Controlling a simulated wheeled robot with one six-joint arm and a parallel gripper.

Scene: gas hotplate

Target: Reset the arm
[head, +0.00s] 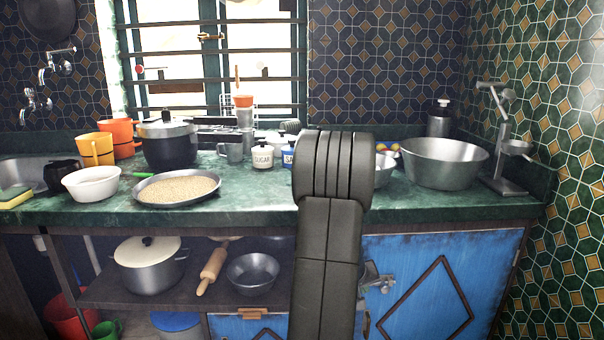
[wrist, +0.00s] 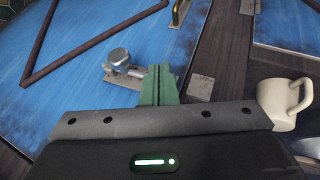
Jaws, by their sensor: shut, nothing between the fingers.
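My gripper (wrist: 159,84) shows in the wrist view as two green fingers pressed together with nothing between them. It is in front of the blue cupboard door (wrist: 70,60). A metal knob on a plate (wrist: 120,62) is on the door, just left of the fingertips in the picture. I cannot tell whether the fingers touch the plate. In the head view my dark arm rises in front of the counter and hides the fingers. The blue door (head: 440,285) and part of the metal fitting (head: 378,284) show right of the arm.
The green counter (head: 250,207) holds a pan of grain (head: 178,188), a white bowl (head: 91,183), a dark pot (head: 168,140) and a large metal basin (head: 444,162). A pale mug (wrist: 284,103) is close right of the gripper in the wrist view. A lidded pot (head: 148,265) stands on the lower shelf.

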